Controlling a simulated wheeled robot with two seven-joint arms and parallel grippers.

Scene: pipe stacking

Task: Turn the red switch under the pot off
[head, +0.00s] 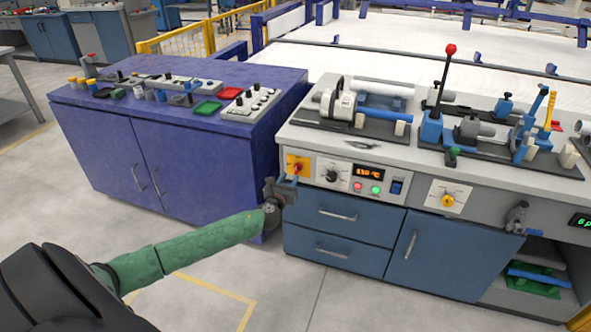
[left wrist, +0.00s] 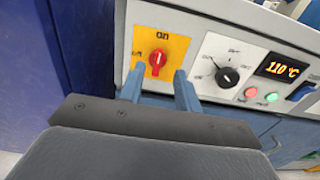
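The red switch (head: 297,168) is a knob on a yellow-orange plate at the left end of the workbench's front panel. In the left wrist view the red switch (left wrist: 157,60) stands roughly upright under the word "on", with another label at its left. My left gripper (head: 281,188) is in front of the panel's left corner, at the switch. In the left wrist view my left gripper (left wrist: 160,82) is open and empty, its two blue-grey fingers apart at the lower left and right of the knob. Contact cannot be told. I make out no pot. My right gripper is not in view.
A black dial (left wrist: 227,76), a display (head: 369,173) reading about 110 °C, and green and red buttons are right of the switch. A purple cabinet (head: 180,150) stands close at the left. Tools and fixtures crowd the bench top (head: 330,138). The floor in front is clear.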

